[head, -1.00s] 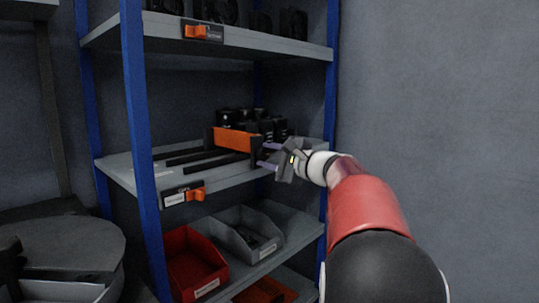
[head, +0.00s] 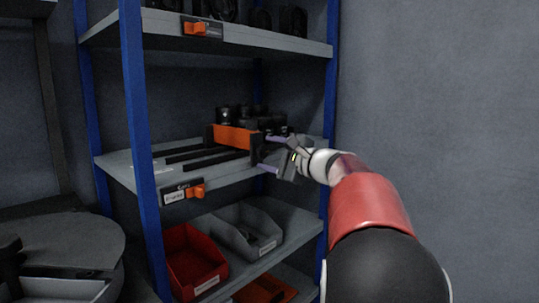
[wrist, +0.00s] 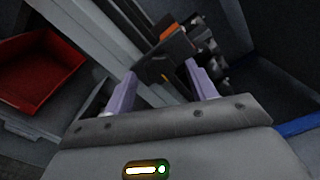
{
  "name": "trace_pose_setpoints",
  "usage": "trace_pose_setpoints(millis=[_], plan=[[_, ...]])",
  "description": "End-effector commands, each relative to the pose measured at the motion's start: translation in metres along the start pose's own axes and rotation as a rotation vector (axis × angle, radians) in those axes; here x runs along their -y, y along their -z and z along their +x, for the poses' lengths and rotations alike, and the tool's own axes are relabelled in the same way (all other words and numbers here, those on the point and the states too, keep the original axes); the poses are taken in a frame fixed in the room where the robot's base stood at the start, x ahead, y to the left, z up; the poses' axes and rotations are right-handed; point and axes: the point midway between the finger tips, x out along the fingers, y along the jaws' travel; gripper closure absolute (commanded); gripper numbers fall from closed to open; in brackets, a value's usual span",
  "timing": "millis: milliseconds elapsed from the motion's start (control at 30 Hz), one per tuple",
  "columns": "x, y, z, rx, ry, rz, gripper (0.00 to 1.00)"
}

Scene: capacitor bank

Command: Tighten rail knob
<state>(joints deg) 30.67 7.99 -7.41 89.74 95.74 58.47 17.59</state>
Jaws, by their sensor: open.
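An orange bar (head: 234,136) with black end pieces sits across dark rails (head: 197,165) on the middle shelf, in front of several black cylinders (head: 270,124). My gripper (head: 268,153) is at the bar's right end, its two purple fingers apart, one above the other. In the wrist view my gripper (wrist: 160,70) is open, and a dark end piece (wrist: 168,58) with a bit of orange lies between or just beyond the fingertips. No knob stands out clearly there, and I cannot tell whether the fingers touch anything.
Blue posts (head: 139,130) frame the shelves. An orange lever (head: 195,191) with a label is on the middle shelf's front edge. Below are a red bin (head: 195,262) and a grey bin (head: 250,235). A round dark table (head: 60,240) is at left. A plain wall is at right.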

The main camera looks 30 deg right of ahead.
Motion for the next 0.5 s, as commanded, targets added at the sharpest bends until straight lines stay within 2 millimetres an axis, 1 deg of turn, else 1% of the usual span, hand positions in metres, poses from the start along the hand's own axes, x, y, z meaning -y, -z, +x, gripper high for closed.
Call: trace_pose_setpoints(millis=[200,300,400,500], plan=[[0.0,0.001,-0.038,-0.004,0.002,0.0,0.44],[0.0,0.001,-0.053,-0.003,0.002,0.0,0.44],[0.0,0.001,-0.065,-0.003,0.001,0.001,0.44],[0.0,0.001,-0.071,-0.003,0.001,0.0,0.44]])
